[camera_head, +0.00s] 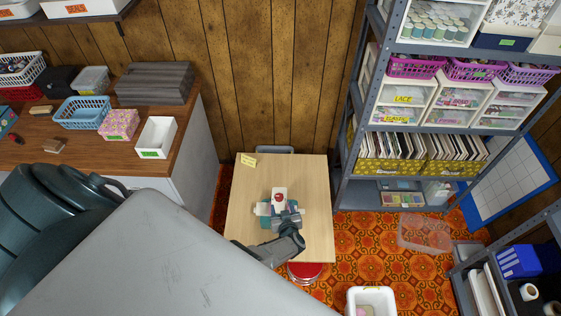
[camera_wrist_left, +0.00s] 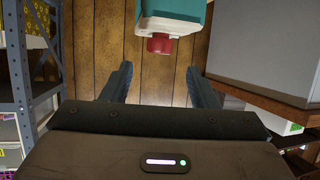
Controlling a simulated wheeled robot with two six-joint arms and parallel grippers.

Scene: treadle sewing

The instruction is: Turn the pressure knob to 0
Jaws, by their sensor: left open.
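The small sewing machine (camera_head: 279,190), white and teal, stands on the light wooden table. Its red pressure knob (camera_head: 278,197) shows on the head of the machine. In the left wrist view, the knob (camera_wrist_left: 159,43) sticks out from the white end of the teal machine (camera_wrist_left: 178,20), near the top of the picture. My left gripper (camera_head: 284,213) is just on the near side of the knob. In the left wrist view, its two fingers (camera_wrist_left: 160,82) are spread with nothing between them, and the knob lies beyond their tips. No knob markings are readable. My right gripper is not in view.
Shelving (camera_head: 345,170) stands close on the right, a loaded counter (camera_head: 100,165) on the left.

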